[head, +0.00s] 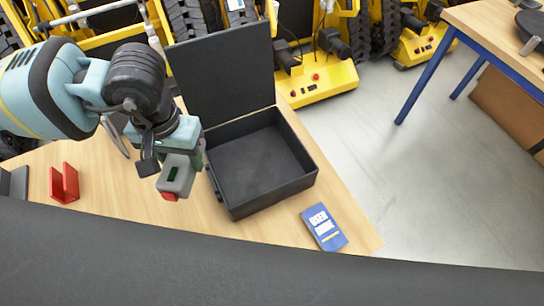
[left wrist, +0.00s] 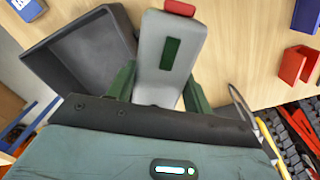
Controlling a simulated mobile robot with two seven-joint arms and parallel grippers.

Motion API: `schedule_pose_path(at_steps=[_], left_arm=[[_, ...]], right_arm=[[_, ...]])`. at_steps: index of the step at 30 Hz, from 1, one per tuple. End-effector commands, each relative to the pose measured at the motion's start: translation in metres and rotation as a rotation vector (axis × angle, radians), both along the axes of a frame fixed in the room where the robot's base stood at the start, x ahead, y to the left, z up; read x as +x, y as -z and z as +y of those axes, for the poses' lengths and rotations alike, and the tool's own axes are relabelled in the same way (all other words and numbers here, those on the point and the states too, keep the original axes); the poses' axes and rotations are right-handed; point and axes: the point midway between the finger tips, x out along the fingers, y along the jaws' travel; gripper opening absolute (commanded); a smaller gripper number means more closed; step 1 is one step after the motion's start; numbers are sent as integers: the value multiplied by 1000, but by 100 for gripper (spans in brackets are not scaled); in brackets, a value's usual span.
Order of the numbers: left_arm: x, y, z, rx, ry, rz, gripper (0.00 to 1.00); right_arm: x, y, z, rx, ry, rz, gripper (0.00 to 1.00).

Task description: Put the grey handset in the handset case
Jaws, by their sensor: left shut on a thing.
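The grey handset (head: 176,174), with a dark green panel and a red end, is held in my left gripper (head: 187,150). In the left wrist view the handset (left wrist: 162,85) sits between the green fingers of the gripper (left wrist: 157,92), its red end pointing away from the palm. The handset case (head: 295,182) is a dark open box on the table, its lid raised at the back. Its inside looks empty. The handset is left of the case, outside its wall. The case (left wrist: 42,62) also shows at the left of the wrist view. My right gripper is not in view.
A blue user guide (head: 324,227) lies right of the case, near the table edge. A red holder (head: 65,184) stands on the wooden table (head: 110,190) at the left. Bare table lies between holder and handset.

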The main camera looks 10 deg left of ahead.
Motion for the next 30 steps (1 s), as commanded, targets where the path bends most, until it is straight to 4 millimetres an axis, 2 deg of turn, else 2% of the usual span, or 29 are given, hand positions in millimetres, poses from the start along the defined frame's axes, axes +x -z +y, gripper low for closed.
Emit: schedule_pose_path(at_steps=[5, 12, 16, 24, 30], left_arm=[[16, 6, -14, 3, -92, -9, 21], [56, 24, -56, 2, -414, -12, 21], [66, 30, -71, 1, -540, -3, 21], [70, 34, -75, 2, -596, 0, 21], [69, 65, -75, 4, -595, 3, 21]], right_arm=[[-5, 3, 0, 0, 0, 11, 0], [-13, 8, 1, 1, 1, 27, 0], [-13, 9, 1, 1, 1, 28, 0], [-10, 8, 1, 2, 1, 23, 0], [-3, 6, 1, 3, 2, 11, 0]])
